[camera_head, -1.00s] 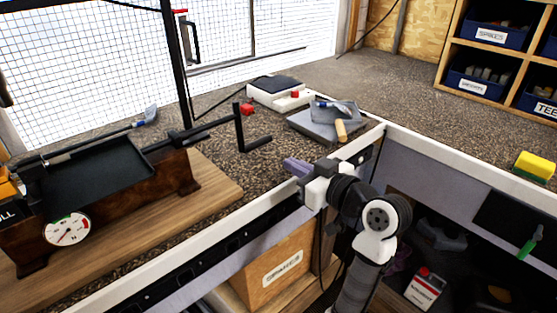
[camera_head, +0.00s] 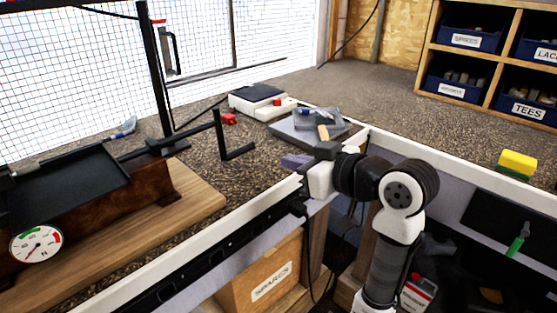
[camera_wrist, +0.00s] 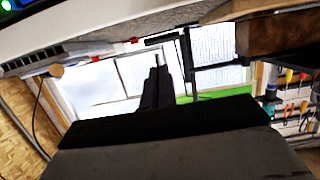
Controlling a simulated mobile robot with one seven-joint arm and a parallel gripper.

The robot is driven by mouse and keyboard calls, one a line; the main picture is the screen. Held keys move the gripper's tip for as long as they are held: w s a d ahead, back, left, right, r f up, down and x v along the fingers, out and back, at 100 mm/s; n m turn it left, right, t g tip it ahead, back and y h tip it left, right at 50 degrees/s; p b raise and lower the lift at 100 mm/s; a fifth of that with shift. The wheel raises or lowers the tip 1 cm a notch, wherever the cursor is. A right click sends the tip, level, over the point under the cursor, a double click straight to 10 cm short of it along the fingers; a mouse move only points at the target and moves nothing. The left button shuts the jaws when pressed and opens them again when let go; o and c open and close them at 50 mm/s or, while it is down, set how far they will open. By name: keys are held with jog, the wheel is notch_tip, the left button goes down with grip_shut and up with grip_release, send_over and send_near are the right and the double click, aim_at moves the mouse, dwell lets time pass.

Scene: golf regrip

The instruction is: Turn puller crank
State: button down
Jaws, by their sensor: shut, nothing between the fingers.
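The puller (camera_head: 95,205) is a dark wooden-sided device with a black tray and a white dial gauge (camera_head: 37,243), on a wooden board at the left of the counter. Its black crank (camera_head: 221,135) extends from the right end, with an arm and a handle low at its right. My gripper (camera_head: 290,160) points left over the counter's front edge, right of the crank handle and apart from it. Its purple-grey fingers are shut and empty. In the wrist view the dark fingers (camera_wrist: 155,88) show close together; a dark bar beyond them may be the crank.
A grey tray (camera_head: 300,132) with tools lies behind my gripper. The white counter edge (camera_head: 225,238) runs under my arm. Wooden shelves with blue bins (camera_head: 457,85) stand at the back right.

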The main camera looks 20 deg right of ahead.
aim_at(242, 150)
jog(key=p+x, duration=0.1)
jog(key=x, duration=1.1)
jog(key=shift+w+a+f+p, duration=0.1)
jog(key=shift+w+a+p, duration=0.05)
jog(key=shift+w+p, duration=0.2)
jog(key=shift+w+a+f+t+b, duration=0.2)
jog(key=shift+w+f+t+b, duration=0.15)
jog(key=shift+b, duration=0.45)
jog(key=shift+w+b, duration=0.25)
jog(key=shift+b, duration=0.05)
jog(key=shift+r+t, duration=0.25)
jog(key=shift+w+a, duration=0.1)
